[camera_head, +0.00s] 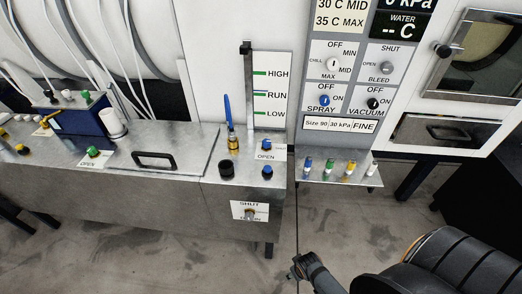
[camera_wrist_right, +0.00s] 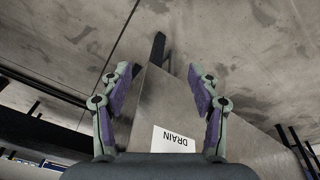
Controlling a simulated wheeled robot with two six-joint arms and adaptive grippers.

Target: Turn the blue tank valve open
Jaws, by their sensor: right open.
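A small blue knob (camera_head: 267,145) sits on top of the metal tank (camera_head: 200,150) near its right end, beside a white label reading OPEN (camera_head: 264,156). A second blue knob (camera_head: 267,172) stands just in front of that label. I cannot tell for certain which one is the tank valve. My right gripper (camera_head: 297,268) is low over the floor, in front of and below the tank's right end, apart from both knobs. In the right wrist view its fingers (camera_wrist_right: 162,80) are spread and empty, with a DRAIN label (camera_wrist_right: 174,139) between and behind them. My left gripper is not in view.
A drain valve (camera_head: 249,214) is on the tank's front face. A blue lever on a brass fitting (camera_head: 233,143) and a black knob (camera_head: 226,168) stand near the blue knobs. A small shelf (camera_head: 325,177) with colored bottles is to the right. Open floor lies in front.

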